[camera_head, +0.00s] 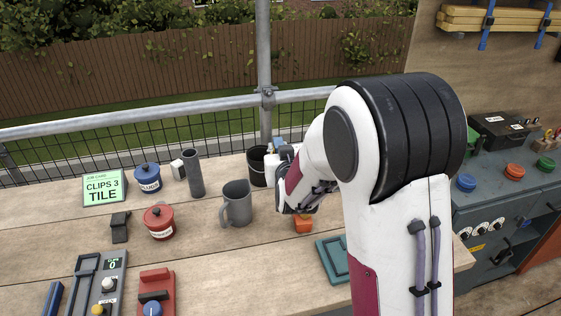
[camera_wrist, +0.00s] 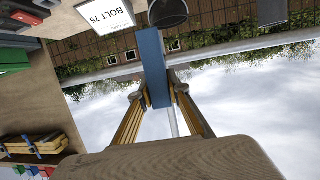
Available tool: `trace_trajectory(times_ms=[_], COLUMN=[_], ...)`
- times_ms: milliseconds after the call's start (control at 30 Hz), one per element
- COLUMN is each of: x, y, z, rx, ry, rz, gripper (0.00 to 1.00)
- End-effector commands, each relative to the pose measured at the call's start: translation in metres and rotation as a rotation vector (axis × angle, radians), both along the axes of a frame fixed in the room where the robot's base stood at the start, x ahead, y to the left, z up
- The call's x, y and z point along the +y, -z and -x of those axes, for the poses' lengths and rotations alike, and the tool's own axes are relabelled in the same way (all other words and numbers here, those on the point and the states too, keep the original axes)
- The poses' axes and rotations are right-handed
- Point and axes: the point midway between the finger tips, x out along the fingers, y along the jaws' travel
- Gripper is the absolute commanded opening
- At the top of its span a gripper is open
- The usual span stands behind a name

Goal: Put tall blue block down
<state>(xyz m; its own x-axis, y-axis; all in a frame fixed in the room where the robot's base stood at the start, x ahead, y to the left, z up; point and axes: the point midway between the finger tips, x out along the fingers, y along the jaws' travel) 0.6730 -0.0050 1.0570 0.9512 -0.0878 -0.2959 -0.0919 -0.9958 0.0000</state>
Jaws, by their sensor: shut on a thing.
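The tall blue block (camera_wrist: 152,52) is a long, plain blue bar in the wrist view. My gripper (camera_wrist: 157,84) is shut on it, with one finger pressed on each side, and the block sticks out well past the fingertips. In the head view my arm hides most of the gripper; a small blue patch (camera_head: 279,142) behind the wrist may be the block. Whether the block's far end touches any surface cannot be told.
A black bucket (camera_head: 257,168) and a grey mug (camera_head: 238,204) stand left of my wrist on the wooden bench (camera_head: 200,240). An orange block (camera_head: 304,225) and a teal tray (camera_head: 332,262) lie nearer. A grey cylinder (camera_head: 194,176) stands further left. A railing (camera_head: 130,120) runs behind.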

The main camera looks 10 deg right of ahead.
Motion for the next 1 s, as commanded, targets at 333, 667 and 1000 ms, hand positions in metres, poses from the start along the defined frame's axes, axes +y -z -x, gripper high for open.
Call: trace_trajectory(times_ms=[333,667,1000], x=[0.001,0.004,0.011], y=[-0.018,-0.027,-0.031], z=[-0.048,-0.078,-0.103], rx=[-0.001,-0.001,0.0], ry=[0.097,0.179,0.267], rz=[-0.001,-0.002,-0.001], gripper=[0.0,0.0,0.0])
